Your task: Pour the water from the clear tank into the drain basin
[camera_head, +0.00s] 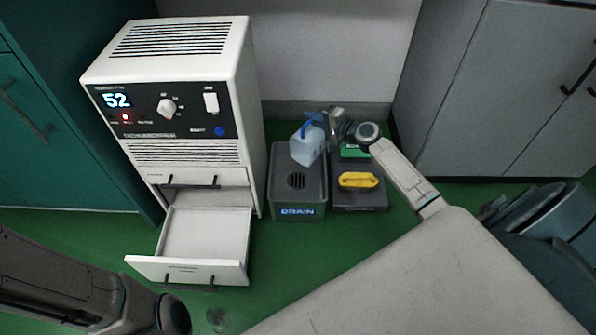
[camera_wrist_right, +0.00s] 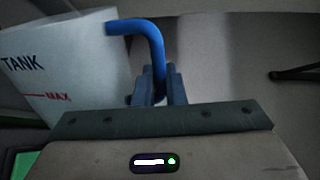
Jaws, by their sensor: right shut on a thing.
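The clear tank (camera_head: 306,147) hangs in the air over the back of the dark drain basin (camera_head: 298,211), tilted in the head view. Its side reads TANK and MAX in the right wrist view (camera_wrist_right: 58,75). My right gripper (camera_head: 327,122) is shut on the tank's blue handle, which runs between the fingers (camera_wrist_right: 158,88) in the wrist view. No water stream is visible, and I cannot tell the water level. The basin has a slotted grate on top and a DRAIN label on its front. My left arm enters at lower left; its gripper is outside the picture.
A white dehumidifier (camera_head: 190,100) showing 52 and a red light stands left of the basin, its empty lower drawer (camera_head: 205,232) pulled out. A dark box (camera_head: 357,200) with a yellow handle stands right of the basin. Grey cabinets (camera_head: 500,90) stand at right. Green floor is open in front.

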